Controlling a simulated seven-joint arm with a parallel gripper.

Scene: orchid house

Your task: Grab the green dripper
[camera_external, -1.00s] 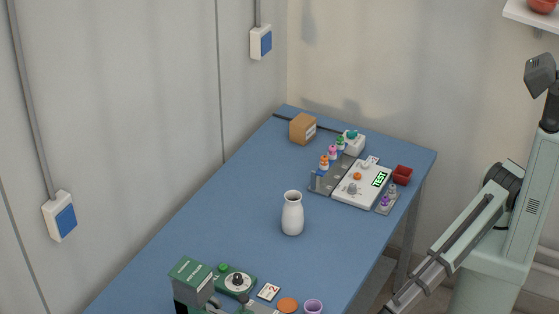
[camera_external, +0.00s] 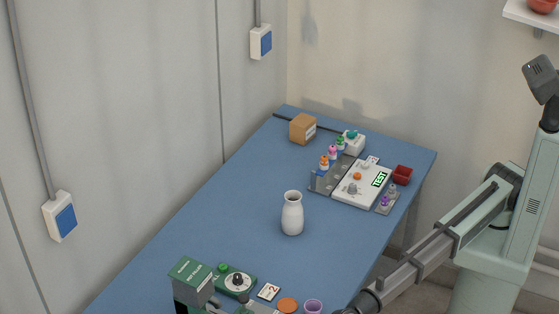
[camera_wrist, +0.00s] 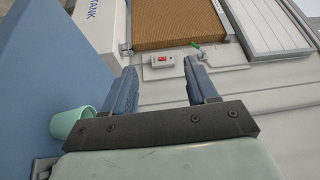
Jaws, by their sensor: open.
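The green dripper (camera_external: 340,142) appears as a small green-topped piece, last in a row with a pink-topped one (camera_external: 332,151) and an orange-topped one (camera_external: 323,162). They stand at the grey rack (camera_external: 320,184) on the far part of the blue table. My gripper (camera_wrist: 161,80) shows in the wrist view with its two fingers apart and nothing between them. It is not in the external view, where my arm reaches the bottom edge, far from the dripper. The dripper cannot be made out in the wrist view.
A white vase (camera_external: 292,215) stands mid-table. Around the rack are a white TEST panel (camera_external: 350,194), a cardboard box (camera_external: 302,129) and a red pot (camera_external: 402,175). Green equipment (camera_external: 192,276) stands at the near end. The wrist view shows a pale green cup (camera_wrist: 73,124) and a white TANK box (camera_wrist: 103,25).

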